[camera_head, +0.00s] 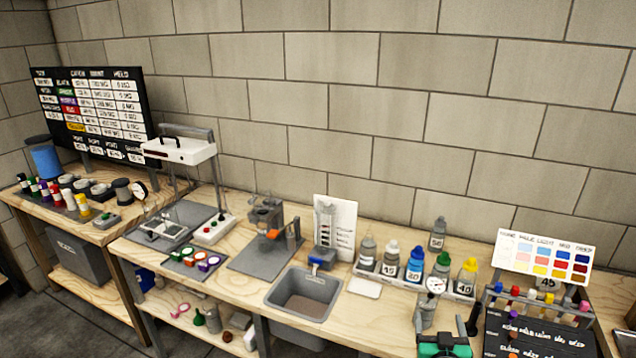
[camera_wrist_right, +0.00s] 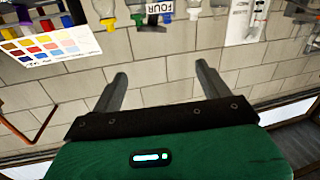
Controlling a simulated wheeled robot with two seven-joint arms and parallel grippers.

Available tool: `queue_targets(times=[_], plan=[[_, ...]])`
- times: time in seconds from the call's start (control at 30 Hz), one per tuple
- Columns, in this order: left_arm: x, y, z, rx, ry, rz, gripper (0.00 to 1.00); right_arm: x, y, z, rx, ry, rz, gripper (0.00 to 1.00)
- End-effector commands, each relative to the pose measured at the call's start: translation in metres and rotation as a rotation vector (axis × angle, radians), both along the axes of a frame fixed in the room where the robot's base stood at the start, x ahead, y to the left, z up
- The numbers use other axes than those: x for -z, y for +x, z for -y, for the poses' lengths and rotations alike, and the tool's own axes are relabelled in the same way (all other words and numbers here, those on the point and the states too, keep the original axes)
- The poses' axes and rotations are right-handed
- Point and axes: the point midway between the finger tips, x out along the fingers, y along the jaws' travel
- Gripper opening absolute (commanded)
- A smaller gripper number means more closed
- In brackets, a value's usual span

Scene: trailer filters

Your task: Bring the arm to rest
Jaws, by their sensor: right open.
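My right gripper (camera_head: 446,318) is at the bottom edge of the head view, right of centre, with its green body partly cut off by the frame. Its two dark fingers point up and stand apart. In the right wrist view the same gripper (camera_wrist_right: 161,72) has its fingers spread with nothing between them. Most of my right arm is hidden below the frame. My left gripper is not in view.
The wooden bench (camera_head: 345,320) runs along a block wall. Near my right gripper are a round dial (camera_head: 436,285), numbered bottles (camera_head: 414,265), a colour chart (camera_head: 545,255) and a dark lettered board (camera_head: 530,335).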

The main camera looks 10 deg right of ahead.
Motion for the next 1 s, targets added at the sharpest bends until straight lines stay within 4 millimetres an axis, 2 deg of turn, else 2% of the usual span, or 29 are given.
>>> queue_targets(times=[0.17, 0.27, 0.5, 0.7, 1.0], plan=[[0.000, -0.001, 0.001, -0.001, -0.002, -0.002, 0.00, 0.018, -0.038, -0.007, 0.016, 0.029, -0.172, 0.78], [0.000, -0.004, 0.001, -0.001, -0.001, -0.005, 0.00, 0.031, -0.071, -0.019, 0.008, 0.058, -0.316, 0.78], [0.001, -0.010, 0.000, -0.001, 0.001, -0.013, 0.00, 0.056, -0.164, -0.066, -0.084, 0.115, -0.693, 0.78], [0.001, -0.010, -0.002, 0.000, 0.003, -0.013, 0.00, 0.062, -0.230, -0.099, -0.182, 0.136, -0.927, 0.78], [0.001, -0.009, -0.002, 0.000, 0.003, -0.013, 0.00, 0.057, -0.304, -0.130, -0.310, 0.142, -1.166, 0.78]])
